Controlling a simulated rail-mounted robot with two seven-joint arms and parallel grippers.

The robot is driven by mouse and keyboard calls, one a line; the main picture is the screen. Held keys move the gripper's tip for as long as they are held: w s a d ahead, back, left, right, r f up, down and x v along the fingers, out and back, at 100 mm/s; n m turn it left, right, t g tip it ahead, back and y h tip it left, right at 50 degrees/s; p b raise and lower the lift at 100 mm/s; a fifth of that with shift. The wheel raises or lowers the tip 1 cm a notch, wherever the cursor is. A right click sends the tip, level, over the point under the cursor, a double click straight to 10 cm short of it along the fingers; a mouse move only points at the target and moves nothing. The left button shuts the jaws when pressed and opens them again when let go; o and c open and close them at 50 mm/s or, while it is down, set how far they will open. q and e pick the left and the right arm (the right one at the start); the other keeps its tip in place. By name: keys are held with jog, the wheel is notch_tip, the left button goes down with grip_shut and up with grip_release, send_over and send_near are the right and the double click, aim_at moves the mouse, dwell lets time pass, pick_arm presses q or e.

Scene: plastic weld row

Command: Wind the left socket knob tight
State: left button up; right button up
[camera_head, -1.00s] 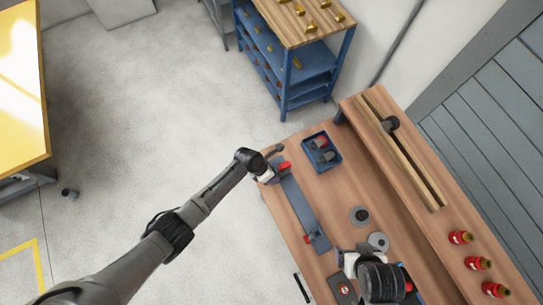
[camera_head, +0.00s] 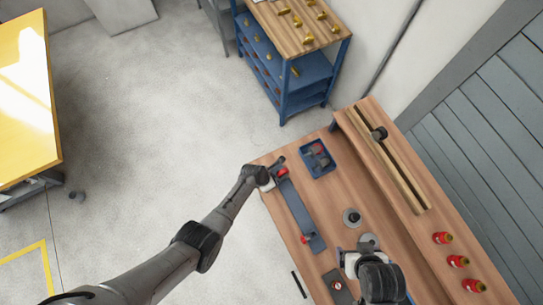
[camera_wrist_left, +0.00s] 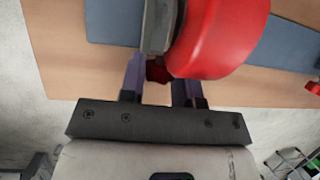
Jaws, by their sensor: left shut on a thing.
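A long blue-grey fixture bar (camera_head: 298,212) lies along the bench's left edge. A red socket part (camera_head: 283,171) sits at its far end and fills the top of the left wrist view (camera_wrist_left: 222,38). A small dark-red knob (camera_wrist_left: 157,73) shows below it, partly hidden. My left gripper (camera_head: 269,181) is at that far end, its fingers (camera_wrist_left: 160,88) either side of the knob and closed on it. A second small red knob (camera_head: 304,239) is at the bar's near end. My right gripper (camera_head: 349,260) hangs over the near part of the bench; its fingers are not clear.
A blue bin (camera_head: 318,159) with dark and red parts stands right of the bar. Several red bottles (camera_head: 459,261) stand on the raised shelf at right, beside a slotted wooden rail (camera_head: 402,176). A blue rack (camera_head: 312,77) stands beyond.

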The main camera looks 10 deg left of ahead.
pick_arm(q)
jog(key=shift+r+t, duration=0.15)
jog(key=shift+t, duration=0.15)
jog(key=o, duration=0.9)
jog(key=shift+o, duration=0.2)
jog(key=shift+s+r+p, duration=0.1)
jog(key=shift+r+p, duration=0.05)
jog(key=shift+p, duration=0.15)
jog(key=p+v, duration=0.4)
jog(key=v, duration=0.9)
jog(key=shift+r+p, duration=0.2)
jog(key=shift+p, duration=0.2)
